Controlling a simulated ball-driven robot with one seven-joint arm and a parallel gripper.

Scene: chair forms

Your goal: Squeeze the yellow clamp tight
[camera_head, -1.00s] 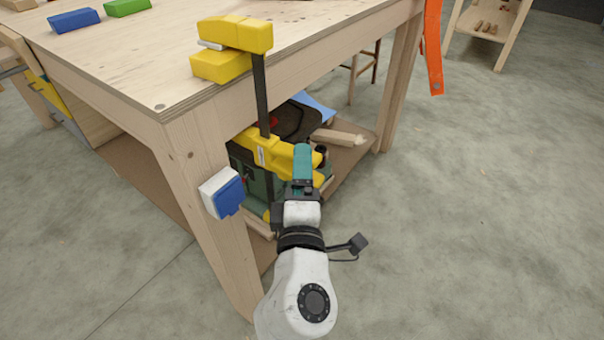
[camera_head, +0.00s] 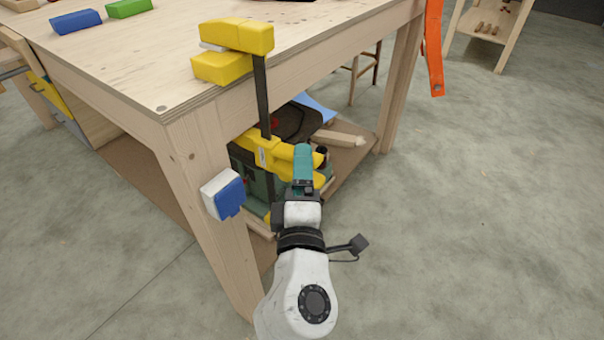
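The yellow clamp (camera_head: 277,153) hangs at the near corner of the wooden workbench (camera_head: 150,60). Its upper yellow jaw (camera_head: 238,36) sits on and above the bench top, and a dark bar runs down from it past the bench edge. The lower yellow body with its handle is below the top, in front of the lower shelf. My gripper (camera_head: 303,165), with teal fingers, is at the right end of that lower body and overlaps its handle in the picture. One finger hides the other, so the gap between them and any contact are hidden.
A white and blue block (camera_head: 223,193) is on the near bench leg. Blue (camera_head: 75,21) and green (camera_head: 128,8) blocks lie on the bench top. An orange strip (camera_head: 433,50) hangs at the right. The floor (camera_head: 480,220) to the right is clear.

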